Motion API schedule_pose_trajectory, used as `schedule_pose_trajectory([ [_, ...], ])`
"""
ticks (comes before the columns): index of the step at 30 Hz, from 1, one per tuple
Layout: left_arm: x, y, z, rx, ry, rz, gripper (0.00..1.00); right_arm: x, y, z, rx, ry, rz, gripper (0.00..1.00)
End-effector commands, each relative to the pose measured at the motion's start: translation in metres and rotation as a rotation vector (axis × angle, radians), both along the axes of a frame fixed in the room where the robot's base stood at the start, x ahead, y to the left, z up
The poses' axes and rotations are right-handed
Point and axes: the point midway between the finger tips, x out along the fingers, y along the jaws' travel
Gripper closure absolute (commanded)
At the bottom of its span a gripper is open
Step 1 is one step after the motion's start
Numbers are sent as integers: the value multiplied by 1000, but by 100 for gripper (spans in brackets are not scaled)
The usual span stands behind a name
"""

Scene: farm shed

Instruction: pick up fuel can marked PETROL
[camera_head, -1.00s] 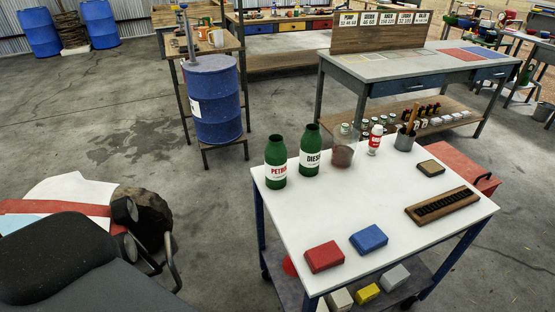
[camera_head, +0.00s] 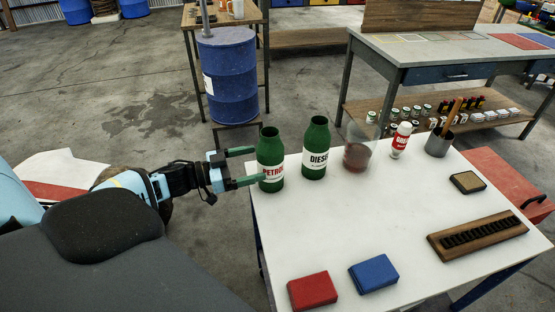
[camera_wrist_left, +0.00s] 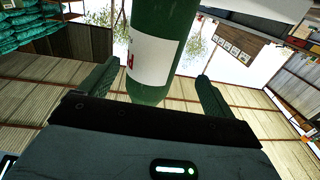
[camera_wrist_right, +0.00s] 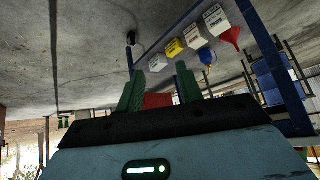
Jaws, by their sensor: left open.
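The fuel can marked PETROL (camera_head: 270,160) is a green bottle-shaped can with a white label and red letters. It stands upright at the left back corner of the white table. My left gripper (camera_head: 246,166) is open at the can's left side, one finger toward its far side and one toward its near side. In the left wrist view the can (camera_wrist_left: 158,50) rises between the two spread fingers (camera_wrist_left: 155,88). I cannot tell whether they touch it. A similar green can marked DIESEL (camera_head: 316,148) stands just to its right. My right gripper (camera_wrist_right: 158,88) shows only in its wrist view, fingers apart.
The white table (camera_head: 330,225) also carries a clear jar (camera_head: 357,155), a grease can (camera_head: 400,140), a cup of tools (camera_head: 439,144), a wooden rack (camera_head: 477,235), and red (camera_head: 312,290) and blue (camera_head: 374,273) blocks. A blue drum (camera_head: 229,80) stands behind. The table's middle is clear.

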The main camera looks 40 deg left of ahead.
Motion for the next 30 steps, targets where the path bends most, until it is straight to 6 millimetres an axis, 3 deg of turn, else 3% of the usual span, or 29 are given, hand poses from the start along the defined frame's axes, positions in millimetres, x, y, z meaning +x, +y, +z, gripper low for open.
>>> schedule_pose_trajectory([
  [8, 13, -9, 0, -2, -2, 2, 11, -17, 0, -4, 0, 34, 0, 64],
  [17, 22, -18, -1, -1, 0, 2, 11, -11, 0, -3, 0, 22, 0, 64],
  [30, 58, -50, -4, -1, -1, 3, 11, 1, -1, 6, -2, -5, 4, 64],
])
